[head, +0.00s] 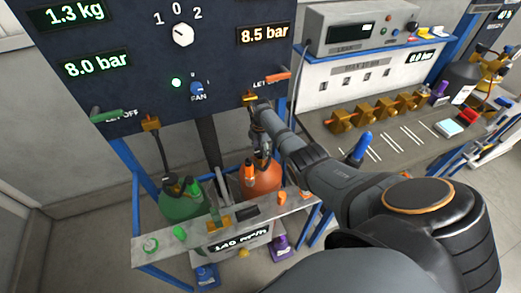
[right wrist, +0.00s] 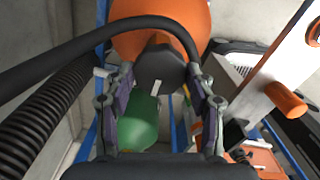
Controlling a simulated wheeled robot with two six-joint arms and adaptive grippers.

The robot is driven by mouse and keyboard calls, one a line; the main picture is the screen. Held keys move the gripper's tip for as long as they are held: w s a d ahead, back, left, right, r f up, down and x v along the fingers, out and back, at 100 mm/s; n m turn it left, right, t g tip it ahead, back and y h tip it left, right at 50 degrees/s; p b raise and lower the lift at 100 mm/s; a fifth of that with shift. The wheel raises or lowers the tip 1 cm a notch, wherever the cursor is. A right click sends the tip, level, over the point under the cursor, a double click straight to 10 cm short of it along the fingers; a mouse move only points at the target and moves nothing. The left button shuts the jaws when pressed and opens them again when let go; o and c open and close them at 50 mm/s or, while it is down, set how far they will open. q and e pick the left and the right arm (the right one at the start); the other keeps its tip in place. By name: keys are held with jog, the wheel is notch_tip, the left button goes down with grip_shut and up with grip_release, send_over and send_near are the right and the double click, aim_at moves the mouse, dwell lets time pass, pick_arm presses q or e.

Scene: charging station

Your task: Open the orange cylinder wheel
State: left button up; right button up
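The orange cylinder (head: 268,182) stands under the dark panel, to the right of the green cylinder (head: 182,206). My right gripper (head: 264,150) is above it and hides part of its top. In the right wrist view, the orange cylinder (right wrist: 185,15) is at the top edge. A dark block with a white mark (right wrist: 160,65) sits in front of it, and I cannot tell for sure whether this is the wheel. The right gripper's two fingers (right wrist: 160,82) are spread on either side of this block; contact is not clear. My left gripper is not in view.
A black hose (right wrist: 100,38) arches across the right wrist view close to the fingers. A light shelf (head: 222,225) with knobs stands in front of the cylinders. The control panel (head: 130,60) rises behind. A workbench (head: 375,130) is at right.

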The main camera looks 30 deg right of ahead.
aim_at(260, 151)
jog(key=o, duration=0.5)
jog(key=shift+c, duration=0.2)
jog(key=shift+r, duration=0.1)
notch_tip(260, 151, up, 12)
dwell(0.4)
